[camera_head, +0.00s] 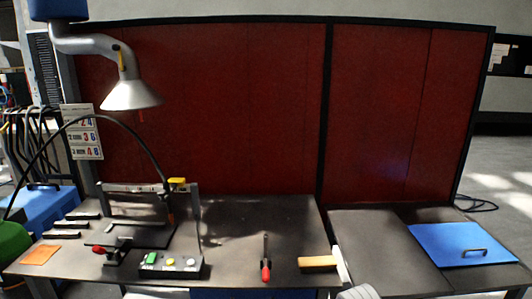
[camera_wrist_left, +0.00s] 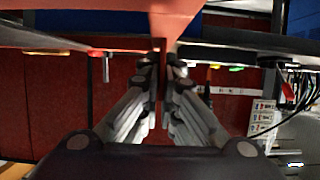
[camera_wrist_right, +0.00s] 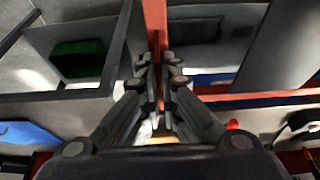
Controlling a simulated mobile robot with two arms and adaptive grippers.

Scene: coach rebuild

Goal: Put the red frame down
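The red frame is seen only in the wrist views. In the left wrist view, a broad orange-red part of the frame (camera_wrist_left: 100,12) spans the top, and a narrow red bar runs down between the fingertips of my left gripper (camera_wrist_left: 163,68), which is shut on it. In the right wrist view, a red bar of the frame (camera_wrist_right: 155,22) runs down between the fingertips of my right gripper (camera_wrist_right: 158,72), also shut on it. What lies under the frame is unclear. Neither gripper's fingers show in the head view.
A blue lid (camera_head: 465,243) lies at the right. A grey panel area (camera_head: 375,245) is clear. Dark red panels stand behind.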

